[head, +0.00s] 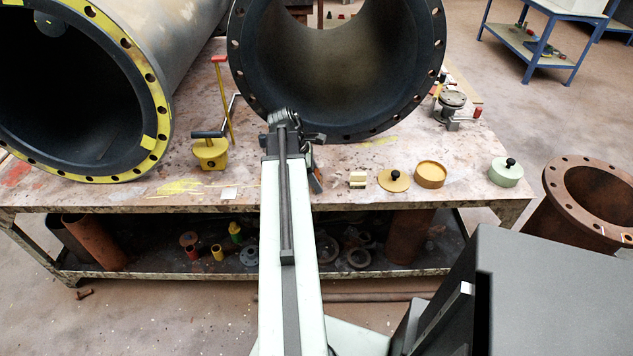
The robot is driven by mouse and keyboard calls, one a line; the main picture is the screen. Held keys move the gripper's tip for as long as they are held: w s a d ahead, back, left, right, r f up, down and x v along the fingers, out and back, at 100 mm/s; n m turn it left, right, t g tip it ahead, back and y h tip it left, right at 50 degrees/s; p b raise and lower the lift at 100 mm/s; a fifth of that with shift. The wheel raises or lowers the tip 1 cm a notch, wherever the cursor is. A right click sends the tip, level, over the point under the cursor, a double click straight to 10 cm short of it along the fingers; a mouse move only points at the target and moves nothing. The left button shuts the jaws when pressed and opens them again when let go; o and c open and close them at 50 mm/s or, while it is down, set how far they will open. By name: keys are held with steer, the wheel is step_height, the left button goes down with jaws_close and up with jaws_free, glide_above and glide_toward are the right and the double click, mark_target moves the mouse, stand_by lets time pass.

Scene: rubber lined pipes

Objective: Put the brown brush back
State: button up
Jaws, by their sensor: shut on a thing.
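My arm reaches forward over the worktable (480,185), and my gripper (310,158) is at its far end, mostly hidden behind the arm. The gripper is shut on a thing. Only a small dark piece with an orange-brown edge, apparently the brown brush (317,184), shows just right of the arm. Its full shape is hidden, and I cannot tell whether it touches the tabletop. A small cream and brown slotted block (357,180) stands on the table a little to the right.
A round tan lid (394,180) with a black knob, an open tan tin (431,175) and a pale green tin (505,172) stand to the right. Large flanged pipes (338,130) (150,110) bound the back and left.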

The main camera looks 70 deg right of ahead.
steer(key=shift+f, duration=0.25)
steer(key=o, duration=1.2)
steer(key=shift+r, duration=0.1)
steer(key=p+v, duration=1.1)
steer(key=v, duration=0.1)
steer(key=shift+r, duration=0.2)
